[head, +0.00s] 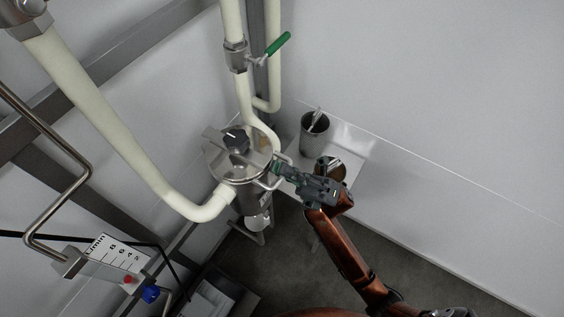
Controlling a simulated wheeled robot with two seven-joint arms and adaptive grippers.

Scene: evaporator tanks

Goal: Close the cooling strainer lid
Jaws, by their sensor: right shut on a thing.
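The cooling strainer (254,201) is a steel vessel standing among cream pipes, left of the picture's middle. Its round steel lid (224,163) lies over its top, with a black knob (235,139) and a flat crossbar on it. From this angle I cannot tell whether the lid is fully seated. A thin bent metal handle (268,184) sticks out at the strainer's right side. My right gripper (279,168) reaches in from the lower right and is shut on this handle, its fingertips close beside the lid's rim. The fingers partly hide the grip. My left gripper is not in view.
A grey metal cup (314,135) with a thin item in it stands on a white shelf (352,140) behind my right gripper. A green-handled valve (268,50) sits on the pipe above. A flow meter (118,256) is at lower left. The floor at right is clear.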

